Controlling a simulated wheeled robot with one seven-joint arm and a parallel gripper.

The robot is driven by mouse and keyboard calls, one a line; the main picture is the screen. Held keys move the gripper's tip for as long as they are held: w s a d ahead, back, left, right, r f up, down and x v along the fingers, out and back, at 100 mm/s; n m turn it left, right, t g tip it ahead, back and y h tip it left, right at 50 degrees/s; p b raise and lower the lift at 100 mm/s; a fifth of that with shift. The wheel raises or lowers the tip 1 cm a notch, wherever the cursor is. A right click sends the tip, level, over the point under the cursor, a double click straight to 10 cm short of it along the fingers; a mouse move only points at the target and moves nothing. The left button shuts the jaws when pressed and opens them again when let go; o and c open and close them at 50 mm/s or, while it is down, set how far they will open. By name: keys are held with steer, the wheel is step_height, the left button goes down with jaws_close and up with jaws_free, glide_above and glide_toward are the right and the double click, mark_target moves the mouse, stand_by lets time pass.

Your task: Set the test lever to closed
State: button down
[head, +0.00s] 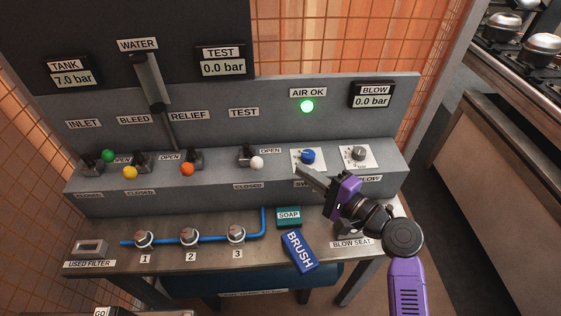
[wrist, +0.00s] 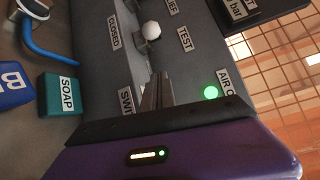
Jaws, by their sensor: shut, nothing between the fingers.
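The test lever has a white ball knob (head: 257,163) on a short arm from its dark bracket, below the TEST label on the grey console. The knob leans right and toward the front, between the OPEN label (head: 271,150) and the CLOSED label (head: 248,186). My gripper (head: 300,171) is shut and empty, to the right of the white knob and apart from it, beside the blue switch knob (head: 307,156). In the wrist view the shut fingers (wrist: 158,92) point toward the white knob (wrist: 151,30), with a gap between.
Green (head: 108,155), yellow (head: 130,172) and orange (head: 187,169) levers stand to the left. A grey dial (head: 358,153) is on the right. The TEST display (head: 221,67) reads 0.0 bar, and the AIR OK lamp (head: 307,106) is green. A blue brush block (head: 299,251) lies in front.

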mark_target(252, 156)
steer(key=p+x, duration=0.1)
steer(key=x, duration=0.8)
steer(key=shift+w+a, duration=0.1)
steer(key=shift+a, duration=0.1)
steer(key=shift+a+r+p, duration=0.1)
steer(key=shift+a+p, duration=0.2)
steer(key=shift+p, duration=0.15)
steer(key=shift+s+a+r+p, duration=0.2)
steer(key=shift+s+p, duration=0.1)
steer(key=shift+s, duration=0.25)
steer(key=shift+s+a+r+p, duration=0.1)
steer(key=shift+s+a+p, duration=0.15)
steer(key=shift+s, duration=0.3)
steer(key=shift+s+a, duration=0.2)
steer(key=shift+s, duration=0.35)
